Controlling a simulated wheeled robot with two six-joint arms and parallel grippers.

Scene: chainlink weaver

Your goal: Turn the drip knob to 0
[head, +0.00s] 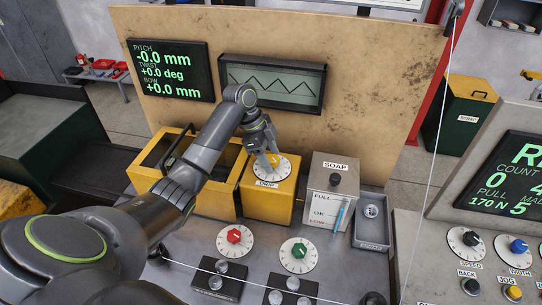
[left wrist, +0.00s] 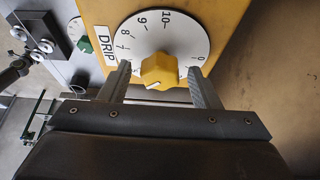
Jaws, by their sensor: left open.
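The drip knob (left wrist: 160,70) is yellow and sits on a white numbered dial (left wrist: 183,35) with a DRIP label beside it. A short white mark on the knob points to the lower left in the left wrist view, and the numbers there are hidden. The dial (head: 287,170) is on top of a yellow box (head: 266,206) in the head view. My left gripper (left wrist: 160,68) is open, with one finger on each side of the knob and gaps showing. In the head view my left gripper (head: 268,160) hides part of the dial. My right gripper is not in view.
A grey SOAP box (head: 333,187) stands close to the right of the drip box. An open yellow bin (head: 217,201) is on its left. Red (head: 234,236) and green (head: 299,250) knobs sit in front. A tan panel (head: 375,70) with screens rises behind.

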